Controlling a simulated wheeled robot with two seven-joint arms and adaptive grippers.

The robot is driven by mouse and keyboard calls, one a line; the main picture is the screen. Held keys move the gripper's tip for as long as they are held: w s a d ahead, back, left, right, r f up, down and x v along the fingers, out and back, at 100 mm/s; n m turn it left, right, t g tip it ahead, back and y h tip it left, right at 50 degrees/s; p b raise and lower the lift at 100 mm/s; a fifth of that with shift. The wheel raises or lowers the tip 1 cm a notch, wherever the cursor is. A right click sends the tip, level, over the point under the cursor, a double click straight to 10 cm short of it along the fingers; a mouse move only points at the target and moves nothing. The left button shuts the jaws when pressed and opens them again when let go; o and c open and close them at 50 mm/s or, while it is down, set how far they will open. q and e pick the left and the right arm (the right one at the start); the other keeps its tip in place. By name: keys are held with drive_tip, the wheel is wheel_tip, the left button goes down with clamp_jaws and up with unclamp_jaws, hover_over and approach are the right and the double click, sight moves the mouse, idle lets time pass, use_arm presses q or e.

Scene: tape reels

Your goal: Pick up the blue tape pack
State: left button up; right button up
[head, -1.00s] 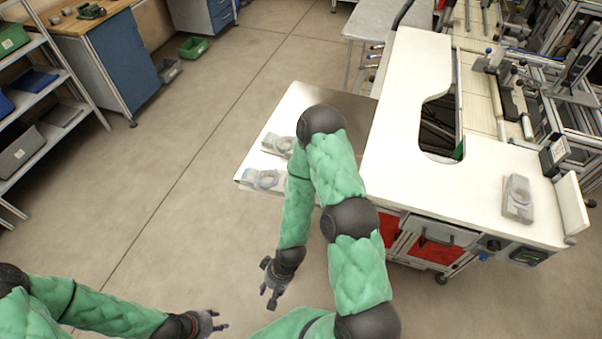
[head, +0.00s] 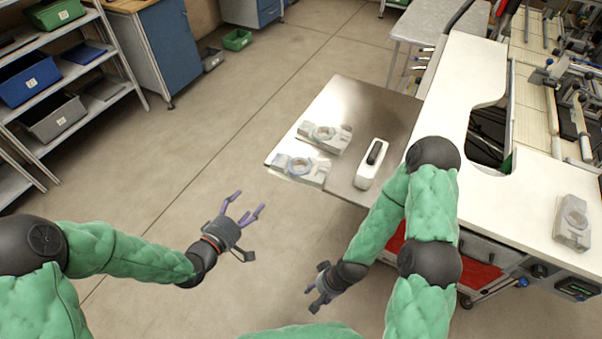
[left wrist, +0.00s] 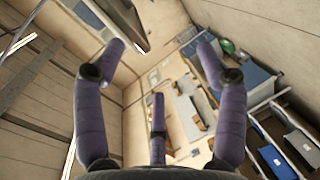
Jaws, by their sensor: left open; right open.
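A tape pack with a bluish ring (head: 299,168) lies at the front left corner of the low metal side table (head: 345,95). A similar pack with a greener ring (head: 325,135) lies just behind it. My left gripper (head: 250,212) is open and empty, over the floor to the left and front of the table, apart from the packs. Its spread purple fingers also show in the left wrist view (left wrist: 160,60), with no pack between them. My right gripper (head: 312,296) is open and empty, low in front of the table.
A white device with a dark handle (head: 370,165) stands on the side table, right of the packs. The white workbench (head: 470,110) to the right carries another grey pack (head: 573,222). Shelves with bins (head: 60,80) stand at left. The floor between is clear.

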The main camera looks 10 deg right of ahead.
use_arm(q)
wheel_tip(320, 180, up, 5)
drive_tip(key=s+d+t+h+b, duration=0.1)
drive_tip(key=d+h, duration=0.1)
drive_tip(key=h, duration=0.1)
drive_tip(key=b, duration=0.1)
approach(277, 169)
drive_tip(key=x, duration=0.3)
drive_tip(key=shift+n, duration=0.3)
drive_tip(key=b+x, duration=0.2)
drive_tip(key=x, duration=0.2)
drive_tip(key=shift+w+d, duration=0.2)
drive_tip(key=shift+d, duration=0.05)
drive_tip(key=shift+w+d, duration=0.15)
drive_tip(key=shift+w, duration=0.1)
drive_tip(key=c, duration=1.4)
